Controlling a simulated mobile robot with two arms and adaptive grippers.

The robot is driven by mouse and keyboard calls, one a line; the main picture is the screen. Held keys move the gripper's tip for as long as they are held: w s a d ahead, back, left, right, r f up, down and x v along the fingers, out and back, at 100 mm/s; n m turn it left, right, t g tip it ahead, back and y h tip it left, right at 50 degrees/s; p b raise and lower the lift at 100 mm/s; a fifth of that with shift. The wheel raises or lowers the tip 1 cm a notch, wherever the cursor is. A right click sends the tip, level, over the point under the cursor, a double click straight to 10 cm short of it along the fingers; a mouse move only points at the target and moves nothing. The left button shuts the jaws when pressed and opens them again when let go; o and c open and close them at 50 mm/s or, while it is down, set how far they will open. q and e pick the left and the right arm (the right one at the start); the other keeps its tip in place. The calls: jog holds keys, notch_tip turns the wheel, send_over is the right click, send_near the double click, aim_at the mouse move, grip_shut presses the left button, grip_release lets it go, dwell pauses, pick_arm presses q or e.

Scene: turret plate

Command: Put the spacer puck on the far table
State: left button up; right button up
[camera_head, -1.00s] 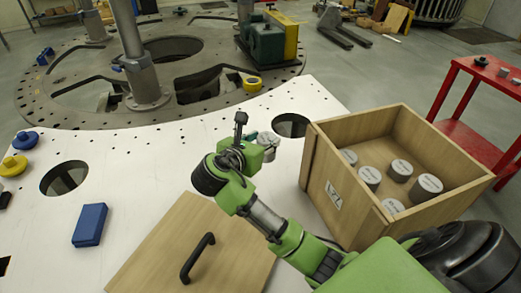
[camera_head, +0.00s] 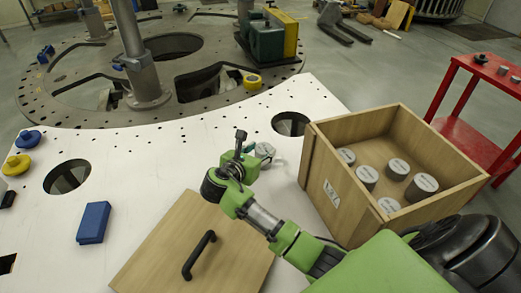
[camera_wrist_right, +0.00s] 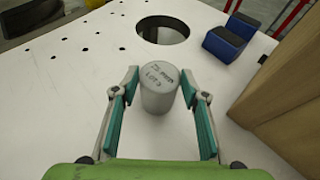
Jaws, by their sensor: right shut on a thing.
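A grey spacer puck (camera_wrist_right: 158,90) with lettering on its top stands upright between the fingers of my right gripper (camera_wrist_right: 160,77) in the wrist view. The gripper is shut on it. In the head view the puck (camera_head: 265,150) shows partly past my green right gripper (camera_head: 252,157), over the white plate table (camera_head: 180,155) near a round hole. I cannot tell whether its base touches the surface. More grey pucks (camera_head: 398,169) stand in the wooden crate (camera_head: 320,175). A red table (camera_head: 470,130) stands at the right. My left gripper is out of view.
A wooden lid (camera_head: 160,245) with a black handle lies in front. A blue box (camera_head: 93,222) and yellow and blue knobbed pieces (camera_head: 17,165) lie at the left. The round turret plate (camera_head: 60,100) is behind. Blue blocks (camera_wrist_right: 228,40) stand beside the crate in the wrist view.

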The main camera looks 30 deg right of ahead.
jog(key=o, duration=1.6)
jog(key=shift+f, duration=0.15)
jog(key=shift+a+r, duration=0.1)
jog(key=shift+r, duration=0.15)
jog(key=shift+b+v, duration=1)
jog(key=shift+v, duration=5)
